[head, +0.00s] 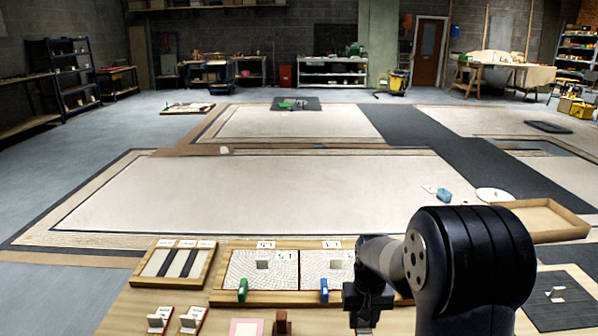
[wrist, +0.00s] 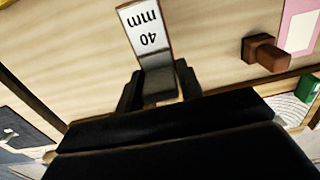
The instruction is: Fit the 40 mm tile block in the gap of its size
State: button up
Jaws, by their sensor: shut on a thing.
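My gripper (wrist: 159,86) is shut on a small grey tile block (wrist: 159,80), low over the near bench. A white card marked "40 mm" (wrist: 146,32), with a reddish edge, lies right by the block; I cannot tell whether the block still touches it. In the head view my gripper (head: 368,306) is at the right of the bench, partly hidden by my arm, and the block is not clear. Behind it, two pale mosaic panels (head: 240,277) lie side by side in a wooden frame, each with a small square patch that looks like a gap, with small number labels.
A green clip (head: 242,290) and a blue clip (head: 324,290) stand on the frame's front edge. Two small pale blocks on cards (head: 160,320), a pink sheet (head: 246,328) and a brown handled block (head: 282,323) are to the left. A tray with dark strips (head: 172,263) sits at far left.

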aim_at(363, 330)
jog(key=r+p, duration=0.2)
jog(key=p, duration=0.2)
jog(key=r+p, duration=0.3)
jog(key=p, duration=0.1)
jog(key=s+r+p, duration=0.1)
jog(key=r+p, duration=0.1)
jog(key=p, duration=0.2)
jog(key=shift+s+r, duration=0.1)
jog(key=shift+r, duration=0.05)
jog(key=r+p, duration=0.1)
jog(key=p, duration=0.1)
jog(key=r+p, duration=0.1)
jog(key=p, duration=0.2)
jog(key=shift+s+r+p, duration=0.3)
jog(key=shift+s, duration=0.1)
